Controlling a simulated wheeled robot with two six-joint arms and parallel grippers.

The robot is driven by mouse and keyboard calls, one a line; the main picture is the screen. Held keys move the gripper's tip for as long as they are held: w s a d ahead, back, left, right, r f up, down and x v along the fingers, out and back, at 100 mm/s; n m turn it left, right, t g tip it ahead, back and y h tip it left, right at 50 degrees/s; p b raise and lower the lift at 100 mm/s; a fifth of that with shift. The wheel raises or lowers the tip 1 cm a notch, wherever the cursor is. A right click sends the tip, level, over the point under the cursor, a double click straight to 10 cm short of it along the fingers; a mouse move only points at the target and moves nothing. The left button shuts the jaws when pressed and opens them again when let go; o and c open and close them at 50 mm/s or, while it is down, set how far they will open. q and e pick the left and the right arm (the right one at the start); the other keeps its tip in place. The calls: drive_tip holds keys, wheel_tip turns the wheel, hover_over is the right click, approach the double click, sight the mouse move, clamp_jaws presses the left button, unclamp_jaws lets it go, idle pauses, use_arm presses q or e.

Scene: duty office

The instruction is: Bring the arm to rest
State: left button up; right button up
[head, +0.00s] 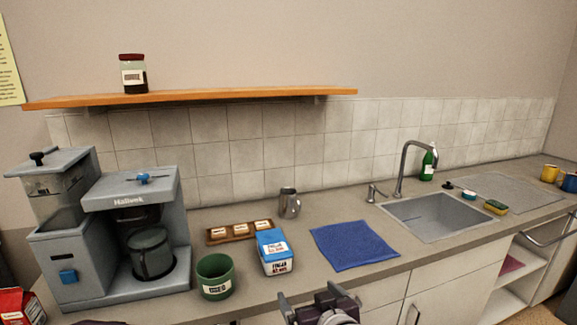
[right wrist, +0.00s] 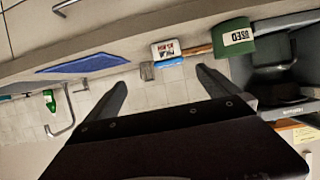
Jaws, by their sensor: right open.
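My right gripper (head: 320,298) shows at the bottom middle of the head view, in front of the counter's front edge. Its two fingers stand apart and nothing is between them. In the right wrist view the fingers (right wrist: 163,88) are spread, with the wall tiles, a white-and-blue box and a green container beyond them, upside down. The gripper touches nothing that I can see. My left gripper does not show in either view.
A sink (head: 435,215) is at right. A shelf (head: 220,95) with a jar (head: 132,75) hangs above.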

drive_tip(key=d+m+g+h+p, duration=0.25)
drive_tip(key=d+p, duration=0.35)
drive_tip(key=d, duration=0.4)
drive_tip(key=s+d+f+g, duration=0.1)
drive_tip(key=s+f+g, duration=0.3)
drive_tip(key=s, duration=0.4)
drive_tip(key=s+d+f+g+h+p, duration=0.1)
drive_tip(key=s+d+f+g, duration=0.1)
drive_tip(key=s+f+g, duration=0.2)
drive_tip(key=s+m+g, duration=0.1)
drive_tip(key=s, duration=0.2)
drive_tip(key=shift+s+f, duration=0.35)
drive_tip(key=shift+s, duration=0.05)
